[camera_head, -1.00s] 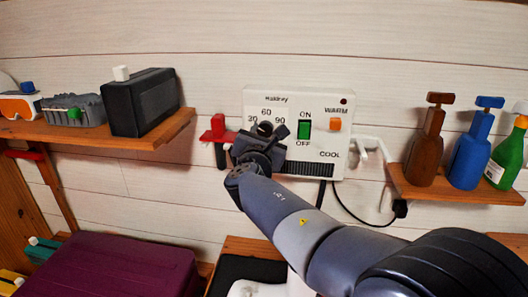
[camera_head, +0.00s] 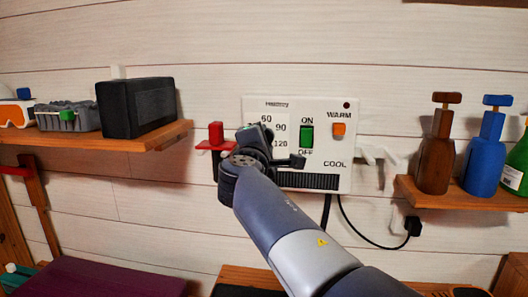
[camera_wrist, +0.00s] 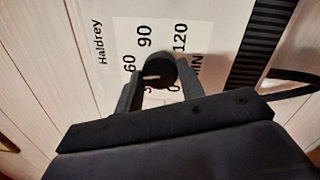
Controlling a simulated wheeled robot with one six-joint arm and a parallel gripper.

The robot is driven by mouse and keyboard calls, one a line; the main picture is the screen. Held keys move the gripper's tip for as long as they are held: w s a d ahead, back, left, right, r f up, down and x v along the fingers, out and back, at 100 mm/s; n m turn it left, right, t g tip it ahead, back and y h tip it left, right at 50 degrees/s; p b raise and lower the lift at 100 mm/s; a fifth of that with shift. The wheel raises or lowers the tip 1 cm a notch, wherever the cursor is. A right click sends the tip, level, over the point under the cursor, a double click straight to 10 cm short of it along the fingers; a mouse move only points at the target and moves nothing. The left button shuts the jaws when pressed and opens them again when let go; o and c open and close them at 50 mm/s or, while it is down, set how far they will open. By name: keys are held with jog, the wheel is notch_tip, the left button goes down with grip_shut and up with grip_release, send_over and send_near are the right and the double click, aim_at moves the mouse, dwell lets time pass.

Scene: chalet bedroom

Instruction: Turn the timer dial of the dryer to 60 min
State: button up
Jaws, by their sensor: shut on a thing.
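The dryer (camera_head: 345,180) is a white wall box with a dark vent along its bottom. The dial's white pointer mark points left in that picture, near the 60 label (camera_wrist: 130,63) and the partly hidden 30. The 90 and 120 labels are clear of the fingers.
A green ON/OFF switch (camera_head: 307,136) and an orange WARM/COOL switch (camera_head: 339,130) are right of the dial. A red-topped holder (camera_head: 216,135) is left of the dryer. Shelves with a black box (camera_head: 137,107) and bottles (camera_head: 483,145) flank it. A black cable (camera_head: 365,238) hangs below.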

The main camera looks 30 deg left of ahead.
jog(key=shift+f+m+b, duration=0.1)
jog(key=shift+m+b, duration=0.45)
jog(key=shift+m, duration=0.35)
jog(key=o, duration=1)
jog(key=b+v, duration=0.1)
jog(key=v, duration=0.9)
jog(key=shift+s, duration=0.35)
